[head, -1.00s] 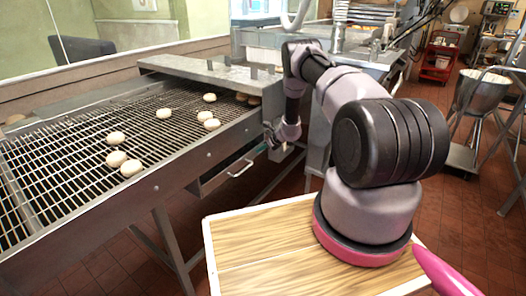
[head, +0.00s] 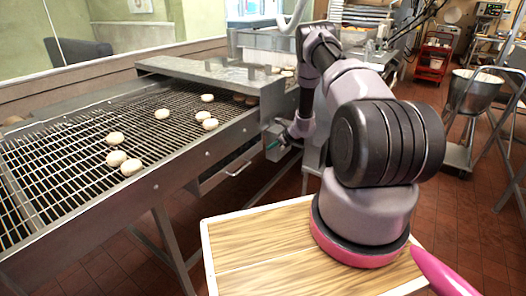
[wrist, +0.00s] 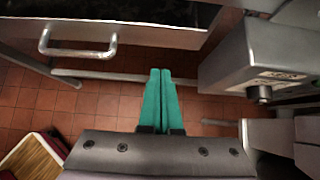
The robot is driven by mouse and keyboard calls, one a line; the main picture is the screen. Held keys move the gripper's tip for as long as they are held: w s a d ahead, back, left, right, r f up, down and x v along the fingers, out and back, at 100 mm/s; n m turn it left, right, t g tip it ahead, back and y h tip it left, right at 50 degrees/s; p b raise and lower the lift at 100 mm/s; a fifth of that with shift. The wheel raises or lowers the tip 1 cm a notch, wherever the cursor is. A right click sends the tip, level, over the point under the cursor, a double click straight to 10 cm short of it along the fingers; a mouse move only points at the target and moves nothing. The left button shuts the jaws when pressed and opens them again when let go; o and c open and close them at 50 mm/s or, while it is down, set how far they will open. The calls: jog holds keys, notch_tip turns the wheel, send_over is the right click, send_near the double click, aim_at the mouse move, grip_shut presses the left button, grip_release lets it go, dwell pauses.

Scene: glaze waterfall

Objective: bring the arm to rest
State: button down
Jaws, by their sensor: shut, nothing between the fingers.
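My gripper (wrist: 160,98) is shut and empty in the wrist view. Its two green fingers lie side by side, above the red tiled floor.
A wire-mesh conveyor (head: 60,135) with several pale dough rounds (head: 116,158) fills the left. A drawer handle (wrist: 78,45) and a grey metal housing (wrist: 255,65) lie near my gripper in the wrist view. Open tiled floor (head: 465,225) shows at the right.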

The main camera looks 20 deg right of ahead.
jog(key=s+a+r+n+y, duration=0.1)
jog(key=s+a+r+n, duration=0.15)
jog(key=r, duration=1.05)
jog(key=s+a+r+n, duration=0.15)
jog(key=r+n, duration=0.25)
jog(key=r, duration=0.8)
jog(key=s+a+r+n+g, duration=0.1)
jog(key=s+a+r+n, duration=0.25)
jog(key=r, duration=0.55)
jog(key=s+a+r+n, duration=0.2)
jog(key=s+r, duration=0.2)
jog(key=r, duration=0.4)
jog(key=s+a+r+n+h, duration=0.1)
jog(key=s+a+r+n, duration=0.15)
jog(key=s+r, duration=0.45)
jog(key=s+a+r+n, duration=0.1)
jog(key=s+r+n, duration=0.35)
jog(key=s, duration=0.45)
jog(key=s+d+r+n+h, duration=0.1)
jog(key=s+r+n, duration=0.1)
jog(key=s, duration=0.6)
jog(key=s+d+r+n+t+h, duration=0.1)
jog(key=s+n+h, duration=0.1)
jog(key=s, duration=0.7)
jog(key=shift+r+n+h, duration=0.3)
jog(key=shift+r+n, duration=0.05)
jog(key=shift+n, duration=0.25)
jog(key=shift+s, duration=0.1)
